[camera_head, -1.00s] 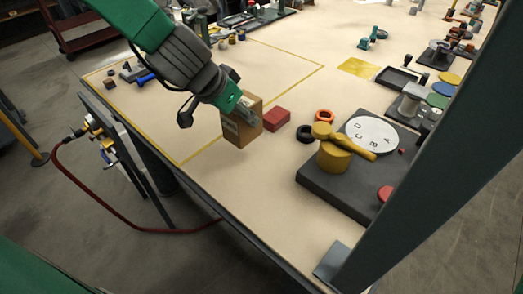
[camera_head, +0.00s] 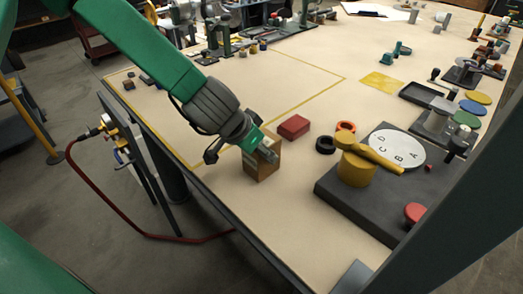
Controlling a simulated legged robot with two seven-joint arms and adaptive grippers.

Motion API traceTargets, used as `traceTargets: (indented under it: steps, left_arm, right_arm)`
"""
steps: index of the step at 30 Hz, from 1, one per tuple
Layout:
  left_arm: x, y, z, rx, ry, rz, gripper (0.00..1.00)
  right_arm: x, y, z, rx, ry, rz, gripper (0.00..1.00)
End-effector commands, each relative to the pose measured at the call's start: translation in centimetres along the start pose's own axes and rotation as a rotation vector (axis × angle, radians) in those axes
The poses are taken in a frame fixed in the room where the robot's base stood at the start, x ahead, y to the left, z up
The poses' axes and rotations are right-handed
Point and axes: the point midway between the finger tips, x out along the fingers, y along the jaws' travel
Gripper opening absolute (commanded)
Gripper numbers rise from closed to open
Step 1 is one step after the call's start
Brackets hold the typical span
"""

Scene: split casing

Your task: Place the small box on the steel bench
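The small box (camera_head: 259,170) is a brown carton near the front left edge of the bench, left of centre in the head view. My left gripper (camera_head: 267,151) comes down on it from the upper left. Its fingers are at the top of the box and look shut on it, hiding part of the top. The box is slightly tilted in the picture; I cannot tell whether its base touches the bench. The bench (camera_head: 225,195) has a pale beige top and a dark edge. My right gripper is not in view.
A red block (camera_head: 294,127) lies just behind the box. A black ring (camera_head: 325,145) and a dark plate (camera_head: 330,196) with a yellow mallet-like piece (camera_head: 356,168) are to the right. Yellow lines (camera_head: 300,105) mark an area behind. Bare bench top lies in front.

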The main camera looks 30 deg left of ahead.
Motion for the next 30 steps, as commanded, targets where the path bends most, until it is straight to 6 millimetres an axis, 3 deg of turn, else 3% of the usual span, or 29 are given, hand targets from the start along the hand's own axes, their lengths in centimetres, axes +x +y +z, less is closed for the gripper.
traceTargets:
  steps: [2,3,4,5,17,30]
  left_arm:
    - [0.0,0.0,0.0,0.0,0.001,0.0,0.11]
    - [0.1,0.0,0.1,0.0,0.0,0.0,0.58]
    - [0.0,0.0,0.1,0.0,-0.001,0.0,0.68]
    - [0.0,0.0,0.1,0.0,-0.001,0.0,0.72]
    - [-0.7,0.1,-0.1,0.001,-0.001,0.0,0.72]
    - [-9.5,0.0,-0.2,0.002,0.001,-0.001,0.72]
  right_arm:
    - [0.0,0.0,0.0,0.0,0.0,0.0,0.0]
    - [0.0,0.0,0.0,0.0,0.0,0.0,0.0]
    - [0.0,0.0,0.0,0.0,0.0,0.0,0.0]
    - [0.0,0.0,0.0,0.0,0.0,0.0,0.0]
    - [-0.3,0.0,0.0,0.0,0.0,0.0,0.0]
    - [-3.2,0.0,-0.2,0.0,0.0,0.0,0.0]
